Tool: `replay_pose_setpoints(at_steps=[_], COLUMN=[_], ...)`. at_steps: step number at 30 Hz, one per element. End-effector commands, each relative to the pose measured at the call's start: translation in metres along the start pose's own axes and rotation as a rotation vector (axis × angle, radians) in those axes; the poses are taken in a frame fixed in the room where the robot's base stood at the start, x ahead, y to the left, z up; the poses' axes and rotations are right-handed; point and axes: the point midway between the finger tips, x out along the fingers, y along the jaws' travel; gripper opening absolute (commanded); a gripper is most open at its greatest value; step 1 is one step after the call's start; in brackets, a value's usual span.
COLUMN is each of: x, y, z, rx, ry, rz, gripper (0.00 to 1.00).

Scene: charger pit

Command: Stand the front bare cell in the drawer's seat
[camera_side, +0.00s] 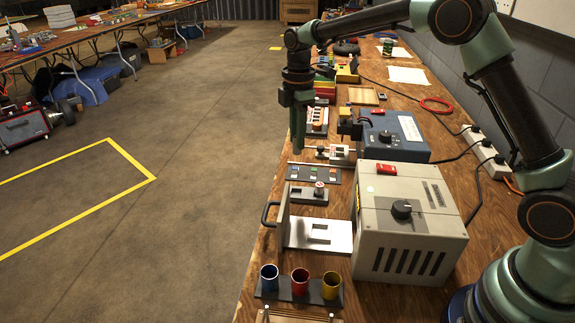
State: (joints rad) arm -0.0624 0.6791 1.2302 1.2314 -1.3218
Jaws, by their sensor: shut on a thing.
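My gripper (297,97) is in the air left of the workbench's middle, pointing down, well beyond the drawer. It is shut on a slim, dark green upright piece (298,138), which I take for the bare cell; its upper end merges with the jaws. The drawer (300,235) is pulled out to the left of the grey charger box (405,220). Its upright front plate has a black handle (267,213), and its pale floor has a rectangular seat opening (321,232). No cell shows in that opening.
Blue, red (300,282) and yellow cups stand in a dark rack at the near edge. A small slotted block (308,195) and a dark strip with coloured labels (313,174) lie beyond the drawer. A blue box (391,136) stands behind the charger.

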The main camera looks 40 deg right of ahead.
Motion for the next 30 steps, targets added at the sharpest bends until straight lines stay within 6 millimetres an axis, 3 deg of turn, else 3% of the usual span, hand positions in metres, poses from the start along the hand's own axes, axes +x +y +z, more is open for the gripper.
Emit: replay_pose_setpoints(at_steps=[1,6,13,20,30], x=[-0.014,-0.045,-0.063,-0.042,0.013], y=[0.001,0.001,-0.002,-0.025,-0.092], z=[0.000,0.000,-0.001,-0.010,-0.019], rx=[0.000,0.000,0.000,-0.003,-0.003], ry=[0.002,0.001,0.000,-0.001,-0.001], rz=[0.006,0.004,0.000,-0.004,-0.003], gripper=[0.00,0.00,0.00,0.00,0.00])
